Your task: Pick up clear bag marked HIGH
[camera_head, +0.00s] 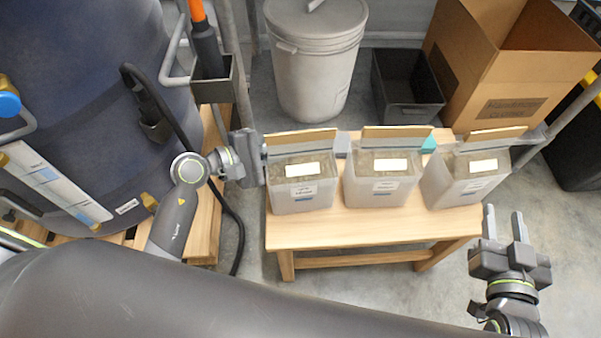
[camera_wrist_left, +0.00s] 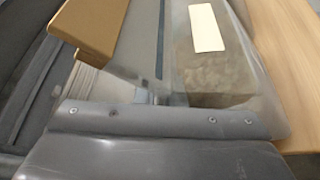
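Three clear bags of brown substrate stand in a row on a wooden bench: a left bag (camera_head: 302,184), a middle bag (camera_head: 382,178) and a right bag (camera_head: 465,178). Each has a tan top strip, a white card and a front label. The print is too small to read, so I cannot tell which is marked HIGH. My left gripper (camera_head: 262,158) is at the left bag's upper left edge. That bag (camera_wrist_left: 215,70) fills much of the left wrist view; the fingers' gap is hidden and contact is unclear. My right gripper (camera_head: 504,226) is open and empty, right of the bench.
The wooden bench (camera_head: 365,230) has a bare front strip. Behind it stand a lidded grey bin (camera_head: 314,65), a black crate (camera_head: 408,90) and an open cardboard box (camera_head: 505,75). A large dark blue vessel (camera_head: 85,90) stands at left. A small teal item (camera_head: 429,144) lies behind the bags.

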